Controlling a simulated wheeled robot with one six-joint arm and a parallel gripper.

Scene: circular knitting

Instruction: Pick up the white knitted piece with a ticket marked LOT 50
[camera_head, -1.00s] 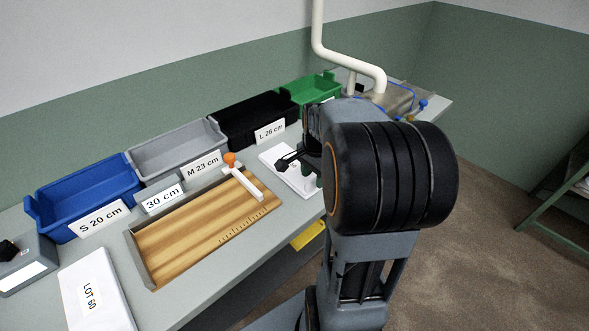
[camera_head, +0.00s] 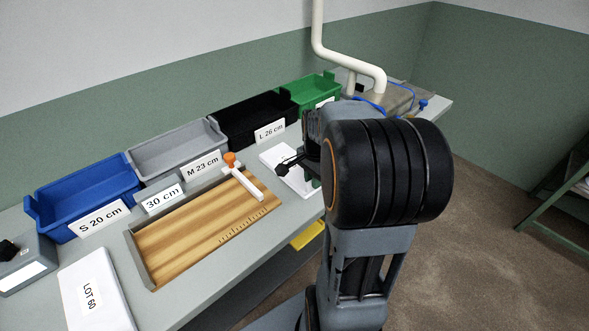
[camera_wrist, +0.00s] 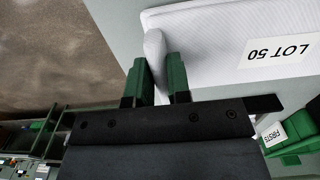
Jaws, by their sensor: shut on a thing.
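The white knitted piece with the LOT 50 ticket (camera_wrist: 215,62) lies on the grey table in the wrist view, its ticket (camera_wrist: 277,51) upside down at the right. My gripper (camera_wrist: 160,78) has its green fingers shut on a raised edge of this piece, which bulges up between them. In the head view the white piece (camera_head: 270,155) shows partly beside my gripper (camera_head: 296,172); my arm hides the rest of it and its ticket. Most of the piece appears to rest on the table.
Left of my arm is a wooden measuring board (camera_head: 205,232) with an orange-knobbed slide (camera_head: 230,158). A white piece marked LOT 60 (camera_head: 95,295) lies at front left. Blue (camera_head: 88,197), grey (camera_head: 178,151), black (camera_head: 252,120) and green (camera_head: 306,92) bins line the back.

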